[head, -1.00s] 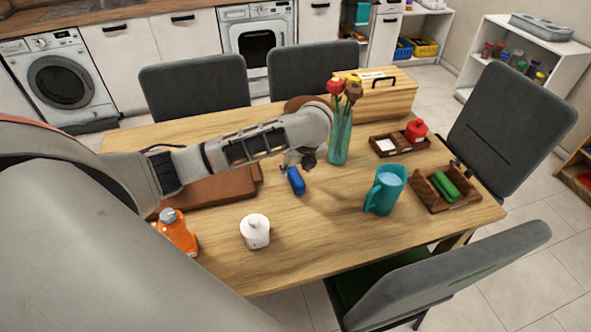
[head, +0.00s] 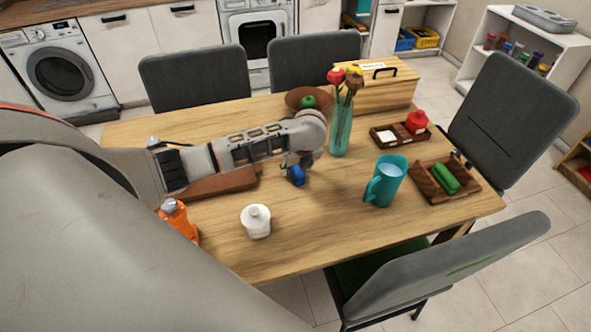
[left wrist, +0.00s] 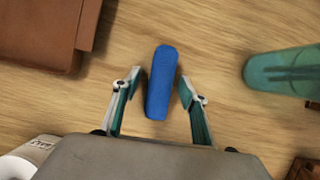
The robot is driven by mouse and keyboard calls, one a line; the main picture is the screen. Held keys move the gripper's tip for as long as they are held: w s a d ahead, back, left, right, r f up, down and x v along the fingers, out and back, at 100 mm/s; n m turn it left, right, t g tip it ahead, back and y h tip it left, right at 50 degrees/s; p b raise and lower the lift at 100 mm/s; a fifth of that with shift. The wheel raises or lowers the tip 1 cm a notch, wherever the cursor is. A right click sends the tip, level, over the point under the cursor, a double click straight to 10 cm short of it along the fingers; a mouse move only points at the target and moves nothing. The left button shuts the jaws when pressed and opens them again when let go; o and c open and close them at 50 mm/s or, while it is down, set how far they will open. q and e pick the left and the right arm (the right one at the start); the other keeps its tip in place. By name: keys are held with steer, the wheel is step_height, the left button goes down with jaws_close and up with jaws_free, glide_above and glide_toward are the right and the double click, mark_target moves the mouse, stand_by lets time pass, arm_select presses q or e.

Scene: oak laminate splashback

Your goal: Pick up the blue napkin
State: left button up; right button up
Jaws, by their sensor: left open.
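The blue napkin (head: 297,176) is a rolled bundle lying on the wooden table, partly hidden by my left gripper in the head view. The fingers are apart, with a gap on each side of the napkin. In the head view my left gripper (head: 294,170) is directly over the napkin. My right gripper does not show.
Bare table lies in front of the napkin.

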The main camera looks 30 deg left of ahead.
arm_select(q)
steer(key=shift+f, duration=0.2)
steer(key=c, duration=1.1)
